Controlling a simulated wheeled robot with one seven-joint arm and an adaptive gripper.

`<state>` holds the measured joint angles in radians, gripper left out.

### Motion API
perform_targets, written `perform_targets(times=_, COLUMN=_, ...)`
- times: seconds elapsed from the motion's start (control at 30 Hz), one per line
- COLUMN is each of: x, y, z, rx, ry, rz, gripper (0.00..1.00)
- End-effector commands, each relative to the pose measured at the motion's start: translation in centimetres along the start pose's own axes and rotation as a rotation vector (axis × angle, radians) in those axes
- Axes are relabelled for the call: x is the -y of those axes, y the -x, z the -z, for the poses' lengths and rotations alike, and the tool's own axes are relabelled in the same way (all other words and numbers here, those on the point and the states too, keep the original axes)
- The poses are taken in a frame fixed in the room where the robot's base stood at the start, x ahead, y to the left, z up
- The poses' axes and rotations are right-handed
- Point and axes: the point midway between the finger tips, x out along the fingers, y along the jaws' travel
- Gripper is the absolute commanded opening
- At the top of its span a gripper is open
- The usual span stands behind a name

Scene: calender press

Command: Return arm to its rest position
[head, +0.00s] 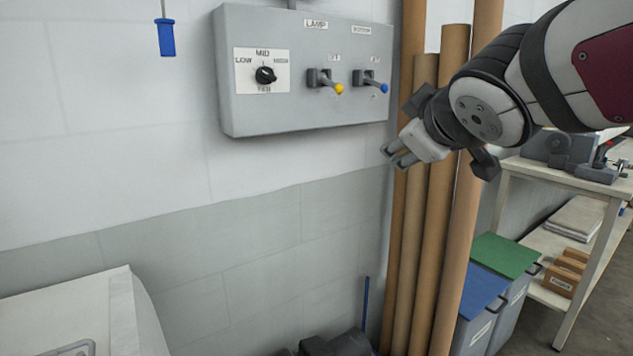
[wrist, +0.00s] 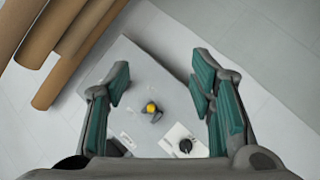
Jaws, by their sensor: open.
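My gripper (head: 393,156) is in the head view just below and right of the grey control box (head: 305,108) on the wall. It points left, with its fingers apart and nothing between them. My arm comes in from the upper right. In the wrist view my gripper (wrist: 162,95) shows two open teal-padded fingers. Between and beyond them are the control box (wrist: 135,65), a lever with a yellow tip (wrist: 152,107) and the dial (wrist: 185,146). My gripper is apart from the box in the head view.
Tall brown tubes (head: 412,200) stand behind my gripper. The box carries a yellow-tipped lever (head: 338,88), a blue-tipped lever (head: 383,87) and a black dial (head: 265,75). Bins with green (head: 505,254) and blue (head: 478,290) lids stand lower right beside a bench (head: 560,180). Wall space below the box is clear.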

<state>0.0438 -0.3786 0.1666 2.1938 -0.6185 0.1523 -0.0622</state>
Motion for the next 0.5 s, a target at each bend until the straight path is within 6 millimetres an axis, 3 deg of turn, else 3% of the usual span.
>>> perform_targets(times=0.1, x=1.3, y=3.4, z=-7.4, rx=0.229, ry=-0.154, rz=0.020, gripper=0.50)
perform_targets(times=0.23, x=4.6, y=7.8, z=-14.5, rx=0.466, ry=-0.317, rz=0.079, gripper=0.50)
perform_targets(times=0.33, x=7.7, y=11.3, z=-18.6, rx=0.622, ry=-0.429, rz=0.142, gripper=0.50)
perform_targets(times=0.5, x=12.5, y=16.6, z=-22.8, rx=0.819, ry=-0.565, rz=0.253, gripper=0.50)
